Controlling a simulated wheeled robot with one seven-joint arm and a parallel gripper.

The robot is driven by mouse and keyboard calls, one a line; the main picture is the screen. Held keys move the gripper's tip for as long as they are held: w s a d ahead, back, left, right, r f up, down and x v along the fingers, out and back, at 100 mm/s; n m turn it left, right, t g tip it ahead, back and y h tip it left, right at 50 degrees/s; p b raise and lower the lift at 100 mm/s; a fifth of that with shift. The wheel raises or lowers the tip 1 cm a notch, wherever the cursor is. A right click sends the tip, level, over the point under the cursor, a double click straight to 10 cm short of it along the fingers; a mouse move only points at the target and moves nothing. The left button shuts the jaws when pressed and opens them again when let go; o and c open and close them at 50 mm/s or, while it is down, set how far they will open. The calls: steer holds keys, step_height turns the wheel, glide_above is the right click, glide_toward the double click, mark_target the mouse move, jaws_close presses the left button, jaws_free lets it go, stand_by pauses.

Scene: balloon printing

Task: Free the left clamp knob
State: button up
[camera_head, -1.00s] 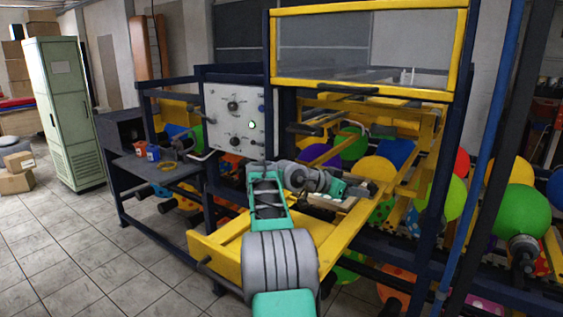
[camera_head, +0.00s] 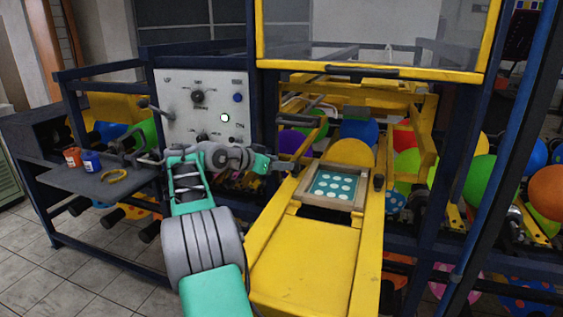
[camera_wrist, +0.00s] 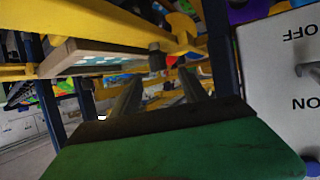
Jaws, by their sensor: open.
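My gripper (camera_head: 283,163) reaches rightward to the left side of the yellow machine frame, beside the wooden print screen (camera_head: 333,187) with its teal panel and white dots. In the wrist view, which is upside down, the two fingers of my gripper (camera_wrist: 158,88) are spread apart and empty. A dark clamp knob (camera_wrist: 156,57) shows beyond and between their tips, close to the wooden screen edge (camera_wrist: 75,58). I take it for the left clamp knob; in the head view my gripper hides it. Another dark knob (camera_head: 379,181) stands on the right yellow rail.
A white control panel (camera_head: 203,106) with switches is just left of the arm; it also fills the right of the wrist view (camera_wrist: 280,75). A side shelf (camera_head: 85,178) holds red and blue cups and a yellow ring. Colourful balloons (camera_head: 358,131) hang behind the frame.

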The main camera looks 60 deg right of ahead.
mark_target(295, 162)
steer(key=p+x, duration=0.1)
steer(key=x, duration=0.7)
steer(key=shift+s+p, duration=0.1)
steer(key=shift+p, duration=0.25)
steer(key=shift+a, duration=0.1)
steer(key=shift+c, duration=0.4)
jaws_close()
